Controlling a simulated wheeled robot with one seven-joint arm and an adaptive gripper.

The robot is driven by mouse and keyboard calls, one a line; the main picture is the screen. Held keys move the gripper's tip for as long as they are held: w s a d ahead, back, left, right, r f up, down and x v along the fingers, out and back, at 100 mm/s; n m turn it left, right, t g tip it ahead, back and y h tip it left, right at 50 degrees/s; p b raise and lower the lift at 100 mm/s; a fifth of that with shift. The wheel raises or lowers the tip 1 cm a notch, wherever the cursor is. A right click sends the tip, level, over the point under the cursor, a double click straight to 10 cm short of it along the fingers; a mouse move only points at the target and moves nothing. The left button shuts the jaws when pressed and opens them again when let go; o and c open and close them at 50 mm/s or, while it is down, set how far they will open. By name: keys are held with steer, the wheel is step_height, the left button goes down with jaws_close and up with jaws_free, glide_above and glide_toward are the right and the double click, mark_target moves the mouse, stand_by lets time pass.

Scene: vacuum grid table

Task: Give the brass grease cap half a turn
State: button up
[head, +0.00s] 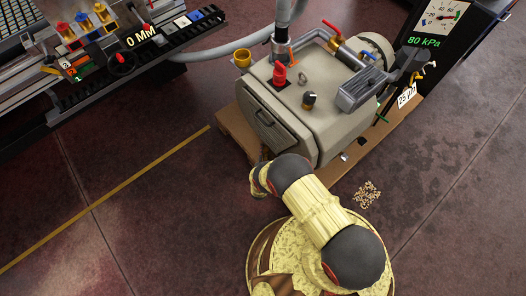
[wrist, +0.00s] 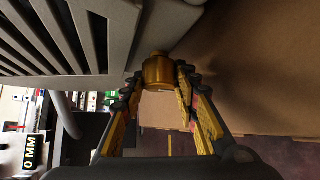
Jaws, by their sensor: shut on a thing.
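The brass grease cap (wrist: 158,72) is a small gold cylinder beside the grey slatted housing in the wrist view. My gripper (wrist: 158,80) has its two yellow-and-black fingers on either side of the cap, shut on it. In the head view the beige pump (head: 305,115) stands on a brown board, and my arm reaches toward its near side. The cap and my gripper's fingers are hidden there.
The grey slatted housing (wrist: 50,35) is close on the left of my gripper, and a brown board (wrist: 255,75) is on the right.

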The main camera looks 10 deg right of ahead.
steer(key=shift+m+t, duration=1)
steer(key=shift+t, duration=0.3)
steer(key=o, duration=1.2)
steer(key=s, duration=0.4)
steer(key=s+a, duration=0.1)
steer(key=s, duration=0.6)
steer(key=shift+s+a+r, duration=0.1)
steer(key=shift+s+a, duration=0.25)
steer(key=shift+s, duration=0.05)
steer(key=shift+c, duration=0.2)
